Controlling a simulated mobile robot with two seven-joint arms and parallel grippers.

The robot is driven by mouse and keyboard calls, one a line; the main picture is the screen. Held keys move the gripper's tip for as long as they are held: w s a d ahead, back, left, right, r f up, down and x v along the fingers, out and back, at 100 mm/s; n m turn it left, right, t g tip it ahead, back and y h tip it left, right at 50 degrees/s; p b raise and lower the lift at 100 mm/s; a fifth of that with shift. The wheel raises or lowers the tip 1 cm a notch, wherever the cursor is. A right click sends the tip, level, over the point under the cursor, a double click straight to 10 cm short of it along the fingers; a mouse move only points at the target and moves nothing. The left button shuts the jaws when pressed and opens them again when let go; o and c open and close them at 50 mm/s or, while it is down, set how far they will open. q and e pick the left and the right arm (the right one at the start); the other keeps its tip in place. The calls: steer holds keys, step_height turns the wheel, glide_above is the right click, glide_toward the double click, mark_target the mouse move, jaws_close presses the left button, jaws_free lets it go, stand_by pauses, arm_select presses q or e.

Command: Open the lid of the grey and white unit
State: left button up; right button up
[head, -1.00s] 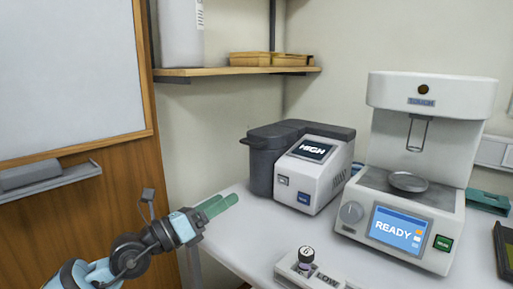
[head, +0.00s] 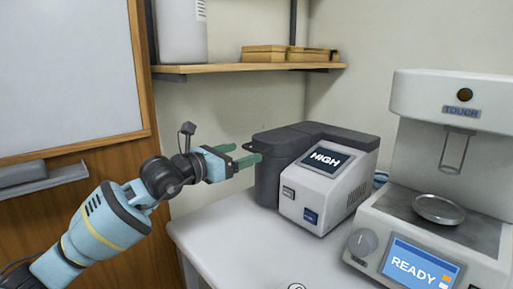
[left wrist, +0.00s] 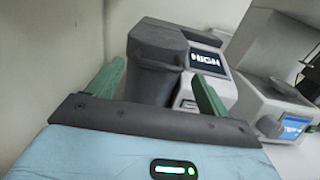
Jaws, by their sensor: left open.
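The grey and white unit (head: 325,192) stands on the white table with its screen reading HIGH. Its dark grey lid (head: 308,132) lies closed on top, with a lip jutting out at the left over the dark grey cylindrical part. My left gripper (head: 243,154) is open and empty at the left of this part, its green fingers pointing at it near lid height. In the left wrist view the lid (left wrist: 165,40) shows between and beyond the two spread fingers (left wrist: 155,85). Whether a fingertip touches the unit I cannot tell. My right gripper is not in view.
A white tester (head: 430,225) with a READY screen and a small metal dish (head: 438,209) stands to the right of the unit. A wooden shelf (head: 240,67) hangs on the wall above. The table's left front (head: 215,235) is clear.

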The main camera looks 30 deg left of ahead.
mark_target(249, 150)
arm_select(q)
steer(key=shift+p+x, duration=0.3)
steer(key=shift+x, duration=2.65)
steer(key=shift+c, duration=0.5)
